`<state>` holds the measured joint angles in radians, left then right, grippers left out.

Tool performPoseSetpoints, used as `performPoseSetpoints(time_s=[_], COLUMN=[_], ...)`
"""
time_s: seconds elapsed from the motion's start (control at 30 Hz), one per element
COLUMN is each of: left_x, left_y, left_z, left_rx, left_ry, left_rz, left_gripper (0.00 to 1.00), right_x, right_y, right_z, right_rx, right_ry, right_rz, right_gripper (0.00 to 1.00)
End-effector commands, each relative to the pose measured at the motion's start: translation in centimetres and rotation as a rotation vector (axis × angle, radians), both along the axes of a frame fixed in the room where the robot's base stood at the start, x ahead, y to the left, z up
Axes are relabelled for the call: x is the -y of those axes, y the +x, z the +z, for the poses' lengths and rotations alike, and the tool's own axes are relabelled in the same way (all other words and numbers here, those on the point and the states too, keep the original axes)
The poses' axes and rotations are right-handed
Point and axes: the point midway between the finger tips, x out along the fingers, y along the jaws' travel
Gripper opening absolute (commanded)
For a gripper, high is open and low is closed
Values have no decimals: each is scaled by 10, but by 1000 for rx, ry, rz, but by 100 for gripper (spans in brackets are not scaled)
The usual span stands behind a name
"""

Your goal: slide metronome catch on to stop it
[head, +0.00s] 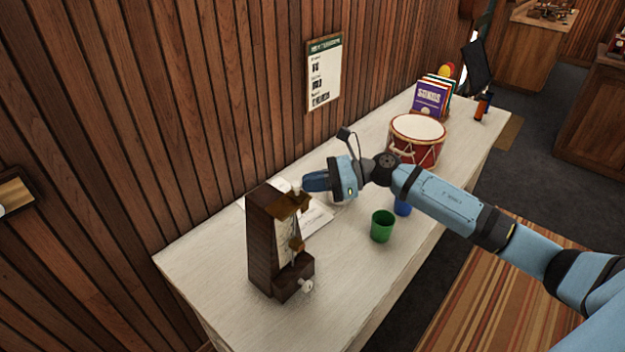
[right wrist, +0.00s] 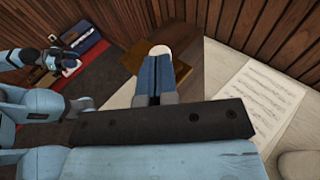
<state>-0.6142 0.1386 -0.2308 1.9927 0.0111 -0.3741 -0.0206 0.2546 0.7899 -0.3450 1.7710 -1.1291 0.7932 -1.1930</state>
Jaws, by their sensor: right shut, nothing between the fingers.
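The dark wooden metronome (head: 264,245) stands upright at the near end of the pale counter in the head view. Its pale dial, a brown weight (head: 296,243) and a white key (head: 306,286) low on its side show. A pale round knob (head: 296,187), perhaps the catch, is at its top. My right gripper (head: 306,182) is shut and empty, its tips right by this knob. In the right wrist view the shut fingers (right wrist: 158,75) point at the pale knob (right wrist: 160,51); contact is unclear. My left gripper (right wrist: 68,64) shows small there, away from the metronome.
Sheet music (head: 316,220) lies behind the metronome. A green cup (head: 382,226) and a blue cup (head: 403,207) stand under my right arm. A red drum (head: 416,140) and upright books (head: 431,98) are farther along the counter (head: 365,285). The wooden wall is close behind.

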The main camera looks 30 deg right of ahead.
Motion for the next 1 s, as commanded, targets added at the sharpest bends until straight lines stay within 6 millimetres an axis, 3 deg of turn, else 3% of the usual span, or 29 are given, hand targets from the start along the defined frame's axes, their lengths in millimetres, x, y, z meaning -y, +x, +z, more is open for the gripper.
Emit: performPoseSetpoints(time_s=[0.27,0.53,1.0], left_x=[0,0,0], left_y=[-1,-1,-1], left_z=[-2,1,-2], left_rx=[-5,-3,0], left_ry=[1,-1,-2], left_rz=[0,1,1], left_gripper=[43,43,43], right_x=[-5,-43,-42], right_y=[-2,-15,-15], right_z=[0,0,-1], right_rx=[0,0,1], right_ry=[0,1,2], right_rz=[1,2,2], right_gripper=[0,0,0])
